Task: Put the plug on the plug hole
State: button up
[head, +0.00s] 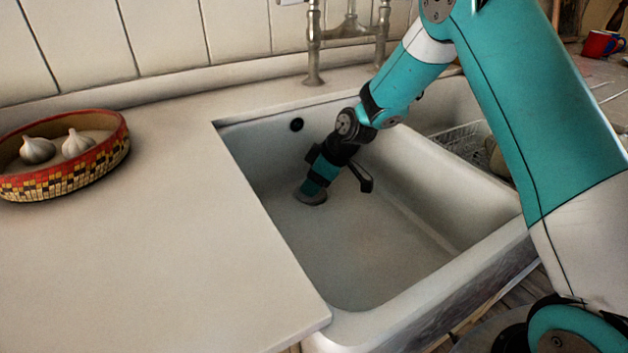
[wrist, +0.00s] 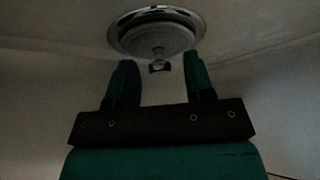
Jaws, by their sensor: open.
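In the wrist view the plug (wrist: 157,38) is a round metal disc with a small knob that points towards my gripper. A shiny ring, which looks like the rim of the plug hole (wrist: 118,38), surrounds it; the plug appears to sit on the hole. In the head view my gripper (head: 313,188) reaches down to the floor of the white sink (head: 375,250), over a grey disc. The head view does not show plug and hole apart.
The sink walls stand close around my arm. A tap (head: 313,50) rises behind the sink. A patterned bowl (head: 65,180) with garlic stands on the left worktop (head: 130,260). A wire rack (head: 460,138) lies to the right, and a red mug (head: 600,45) stands farther back.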

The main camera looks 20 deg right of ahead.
jog(key=p+v, duration=0.1)
jog(key=v, duration=1.1)
jog(key=s+a+r+m+g, duration=0.1)
jog(key=s+a+r, duration=0.3)
jog(key=s, duration=0.2)
jog(key=s+a+r+g, duration=0.1)
jog(key=s+a+r, duration=0.25)
jog(key=s, duration=0.25)
jog(key=s+a+r+m, duration=0.1)
jog(key=s, duration=0.8)
jog(key=s+a+r+m+g, duration=0.1)
jog(key=s+r+m, duration=0.1)
jog(key=s, duration=0.7)
jog(key=shift+s+h, duration=0.4)
